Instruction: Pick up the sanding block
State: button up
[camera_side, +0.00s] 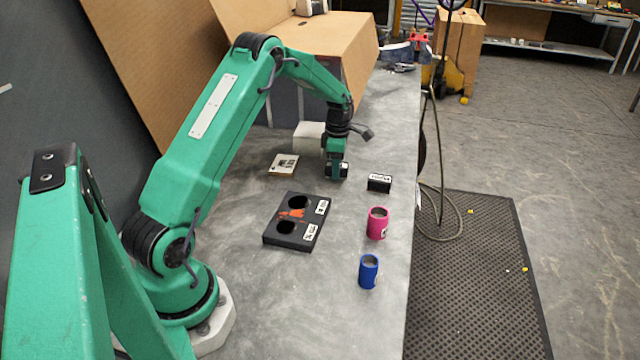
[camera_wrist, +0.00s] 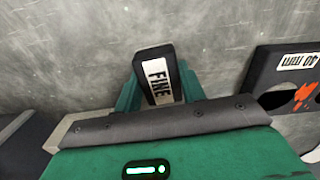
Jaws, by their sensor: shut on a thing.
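The sanding block is black with a white label reading FINE and shows in the wrist view (camera_wrist: 153,58). It sits between the green fingers of my gripper (camera_wrist: 160,90), which are shut on its sides. In the side view my gripper (camera_side: 337,172) points down, low at the table, and mostly hides the block. I cannot tell whether the block touches the table. A second black block (camera_side: 379,183) with a white label stands just right of my gripper in the side view; its lettering is too small to read.
A black holder (camera_side: 270,238) with two round holes lies in front of my gripper; its edge shows in the wrist view (camera_wrist: 262,62). A pink cup (camera_side: 377,224) and a blue cup (camera_side: 368,272) stand near the table's right edge. A small tile (camera_side: 283,165) and a white block (camera_side: 308,138) lie left.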

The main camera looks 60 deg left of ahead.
jog(key=r, duration=0.3)
jog(key=shift+d+r, duration=0.25)
jog(key=shift+d, duration=0.05)
jog(key=d+r, duration=0.6)
jog(key=d, duration=0.5)
jog(key=shift+s+r, duration=0.25)
jog(key=shift+s, duration=0.1)
jog(key=o, duration=0.3)
jog(key=shift+c, duration=0.9)
jog(key=s+a, duration=0.2)
jog(key=s, duration=0.9)
jog(key=s+a, duration=0.2)
jog(key=s, duration=0.9)
jog(key=shift+f, duration=0.3)
